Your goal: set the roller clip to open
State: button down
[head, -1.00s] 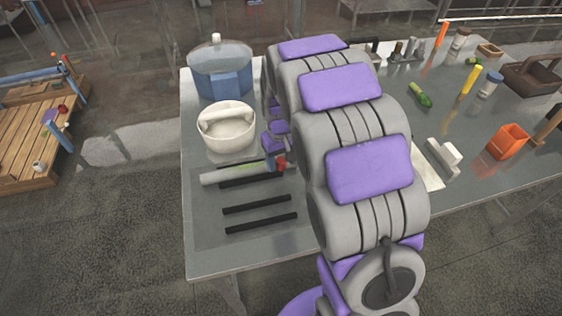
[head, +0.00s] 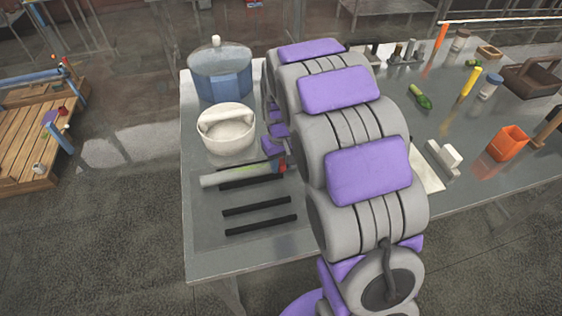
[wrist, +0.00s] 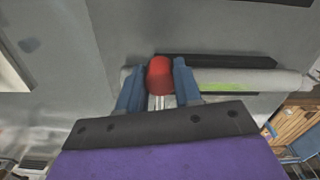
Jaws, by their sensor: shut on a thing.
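A pale grey-white tube (head: 235,175) with a yellow-green patch lies on the table over a black strip; it also shows in the wrist view (wrist: 245,80). A red rounded knob (wrist: 159,75) on a thin metal stem, which I take to be the roller clip's handle, stands at one end of the tube. My gripper (wrist: 157,83) has its blue fingers on both sides of the red knob and is shut on it. In the head view my gripper (head: 281,164) is small and partly hidden by my arm. How the clip is set cannot be told.
A white bowl (head: 226,143) and a blue pot with a clear lid (head: 221,85) stand behind the tube. Black strips (head: 260,225) lie in front. An orange cup (head: 507,142), a white block (head: 446,152) and other items stand right of my arm.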

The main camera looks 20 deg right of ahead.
dwell(0.4)
